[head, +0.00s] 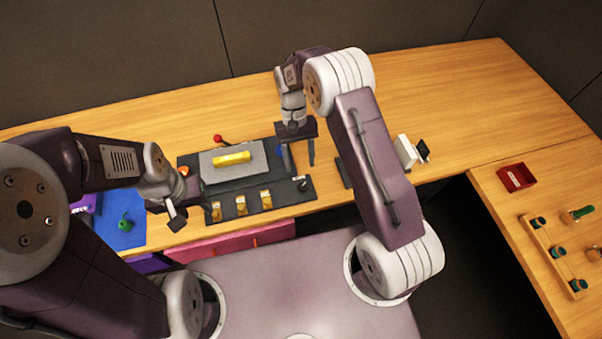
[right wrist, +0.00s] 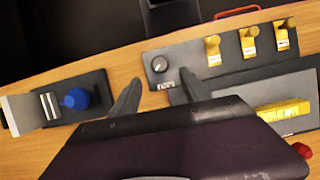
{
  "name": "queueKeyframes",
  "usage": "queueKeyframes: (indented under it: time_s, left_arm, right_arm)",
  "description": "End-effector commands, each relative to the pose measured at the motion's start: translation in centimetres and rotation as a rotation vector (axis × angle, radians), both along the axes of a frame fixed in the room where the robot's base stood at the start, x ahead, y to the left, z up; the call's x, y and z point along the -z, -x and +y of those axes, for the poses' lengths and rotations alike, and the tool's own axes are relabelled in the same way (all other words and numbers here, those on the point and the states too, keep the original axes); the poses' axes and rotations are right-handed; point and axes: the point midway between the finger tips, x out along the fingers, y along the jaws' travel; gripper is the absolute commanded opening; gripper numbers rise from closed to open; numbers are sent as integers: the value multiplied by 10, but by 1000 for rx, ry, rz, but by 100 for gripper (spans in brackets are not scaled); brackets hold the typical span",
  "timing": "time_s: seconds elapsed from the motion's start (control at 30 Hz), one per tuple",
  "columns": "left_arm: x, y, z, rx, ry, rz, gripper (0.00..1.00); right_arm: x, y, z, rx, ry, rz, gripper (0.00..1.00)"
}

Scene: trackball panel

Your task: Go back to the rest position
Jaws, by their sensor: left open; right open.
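My right gripper (head: 300,166) is open and empty above the panel's right end, fingers pointing down. That ball is hidden behind my right arm in the head view. My left gripper (head: 172,210) is open and empty at the panel's left front corner.
A blue mat (head: 122,236) with a green object (head: 125,224) lies at left. A red lever knob (head: 218,138) stands behind the panel. A white block (head: 404,150) stands right of my right arm. A red tray (head: 516,177) sits on the side table. The back right table is clear.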

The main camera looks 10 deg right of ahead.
Motion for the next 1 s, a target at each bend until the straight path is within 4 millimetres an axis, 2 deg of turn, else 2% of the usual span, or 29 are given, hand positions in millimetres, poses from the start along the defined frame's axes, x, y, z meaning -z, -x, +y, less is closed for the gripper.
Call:
queueKeyframes:
  time_s: [0.13, 0.63, 0.67, 0.77, 0.8, 0.9, 1.0]
  left_arm:
    - [1, 0, 0, 0, 0, 0, 45]
    - [1, 0, 0, 0, 0, 0, 45]
    - [1, 0, 0, 0, 0, 0, 45]
    - [0, 0, 0, 0, 0, 0, 45]
    - [1, 0, 0, 0, 0, 0, 45]
    - [1, 0, 0, 0, 0, 0, 45]
    - [1, 0, 0, 0, 0, 0, 45]
  right_arm:
    - [-8, -3, 0, 0, 0, 0, 54]
    - [-10, -4, -2, 5, 0, -4, 54]
    - [-14, -7, -3, 10, -3, -16, 54]
    - [-49, -21, -10, 33, -15, -94, 54]
    - [-67, -17, -16, 46, -18, -113, 54]
    - [-101, 10, -34, 80, -18, -168, 54]
    - [-117, 45, -51, 102, -18, -252, 54]
